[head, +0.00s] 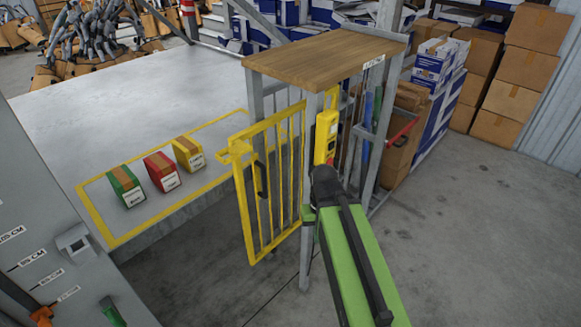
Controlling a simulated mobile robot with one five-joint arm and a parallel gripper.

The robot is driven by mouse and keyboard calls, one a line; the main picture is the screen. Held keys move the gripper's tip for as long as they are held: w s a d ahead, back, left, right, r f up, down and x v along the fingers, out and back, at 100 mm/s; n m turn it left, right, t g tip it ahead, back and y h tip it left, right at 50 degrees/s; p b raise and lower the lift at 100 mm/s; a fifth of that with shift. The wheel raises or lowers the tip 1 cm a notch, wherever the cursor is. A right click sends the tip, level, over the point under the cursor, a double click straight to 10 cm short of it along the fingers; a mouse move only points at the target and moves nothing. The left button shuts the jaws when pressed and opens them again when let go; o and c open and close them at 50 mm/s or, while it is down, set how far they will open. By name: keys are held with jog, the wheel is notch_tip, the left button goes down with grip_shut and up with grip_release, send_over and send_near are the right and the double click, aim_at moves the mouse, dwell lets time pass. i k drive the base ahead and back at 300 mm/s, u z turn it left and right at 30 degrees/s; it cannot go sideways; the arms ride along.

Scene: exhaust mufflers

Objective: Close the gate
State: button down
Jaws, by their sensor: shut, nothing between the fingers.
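The yellow barred gate (279,125) stands upright in the middle of the head view, beside the grey frame under a wooden top. Its free end points left toward the platform, and it looks swung out from the frame. My green arm reaches in from the lower right. My gripper (323,181) is at its dark end, close to the frame's near post (309,140) and right of the gate. It is shut and holds nothing; its fingertips are mostly hidden. I cannot tell whether it touches the post.
A yellow box with a red button (326,136) is on the post. Green (127,186), red (162,171) and yellow (188,153) boxes stand on the grey platform (130,100). Cartons (525,75) stack at the back right. The right floor is clear.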

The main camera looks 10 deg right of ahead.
aim_at(237, 148)
jog(key=u, duration=1.9)
jog(key=k, duration=0.1)
jog(key=u, duration=2.4)
jog(key=k, duration=2)
jog(key=z, duration=1.55)
jog(key=i, duration=0.6)
jog(key=u, duration=0.2)
